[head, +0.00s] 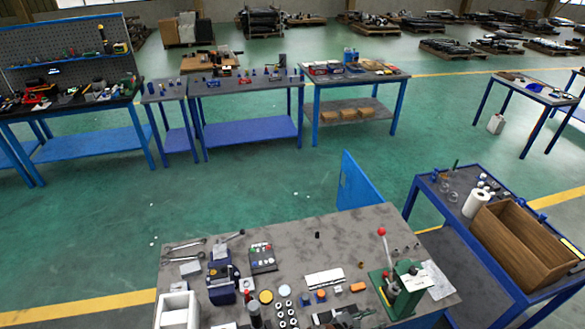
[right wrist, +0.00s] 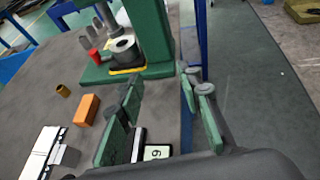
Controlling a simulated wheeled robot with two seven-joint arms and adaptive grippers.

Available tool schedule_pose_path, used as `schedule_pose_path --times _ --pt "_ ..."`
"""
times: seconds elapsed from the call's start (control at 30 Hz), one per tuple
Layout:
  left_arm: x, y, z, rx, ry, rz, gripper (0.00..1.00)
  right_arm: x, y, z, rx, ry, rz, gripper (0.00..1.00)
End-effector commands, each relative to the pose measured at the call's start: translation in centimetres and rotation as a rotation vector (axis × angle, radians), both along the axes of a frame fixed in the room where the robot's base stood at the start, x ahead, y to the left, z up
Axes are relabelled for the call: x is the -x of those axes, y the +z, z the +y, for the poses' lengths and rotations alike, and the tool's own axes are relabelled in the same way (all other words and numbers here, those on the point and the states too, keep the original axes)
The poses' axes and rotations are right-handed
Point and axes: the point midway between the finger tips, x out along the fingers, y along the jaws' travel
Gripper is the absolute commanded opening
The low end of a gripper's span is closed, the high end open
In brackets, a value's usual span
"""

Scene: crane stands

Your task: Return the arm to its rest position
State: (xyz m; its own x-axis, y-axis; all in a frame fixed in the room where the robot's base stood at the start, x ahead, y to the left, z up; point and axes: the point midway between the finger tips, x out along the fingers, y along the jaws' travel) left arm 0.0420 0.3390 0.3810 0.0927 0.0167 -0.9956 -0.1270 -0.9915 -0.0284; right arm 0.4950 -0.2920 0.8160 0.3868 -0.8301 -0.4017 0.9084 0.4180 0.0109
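My right gripper (right wrist: 162,112) fills the lower middle of the right wrist view. Its two green-padded fingers are spread apart with nothing held between them. In the head view it shows small at the bottom edge (head: 345,318), over the front of the grey workbench (head: 330,240) and left of the green lever press (head: 398,287). In the wrist view the press (right wrist: 155,30) stands beyond the fingertips. A small label with a digit (right wrist: 157,152) shows low between the fingers. My left gripper is not in either view.
On the bench are an orange block (head: 357,287), a white plate (head: 325,278), a button box (head: 262,257), a blue vise (head: 221,284) and a white bin (head: 177,309). A blue cart with a wooden crate (head: 525,246) stands at right.

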Motion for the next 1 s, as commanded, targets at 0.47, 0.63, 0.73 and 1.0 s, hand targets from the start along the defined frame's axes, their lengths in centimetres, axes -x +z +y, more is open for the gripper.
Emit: schedule_pose_path --times 0.47,0.63,0.73,1.0 --pt "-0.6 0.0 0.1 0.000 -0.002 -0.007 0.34 6.9 -4.7 5.2 -0.438 -0.191 -0.020 0.33" --pt "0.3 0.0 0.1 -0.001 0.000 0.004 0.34 10.4 -5.7 7.4 -0.685 -0.363 -0.069 0.33" --pt "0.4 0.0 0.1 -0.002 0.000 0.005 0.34 12.8 -5.6 8.3 -0.873 -0.535 -0.134 0.33" --pt "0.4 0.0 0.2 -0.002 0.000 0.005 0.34 17.9 -2.4 4.6 -1.251 -1.075 -0.462 0.33"
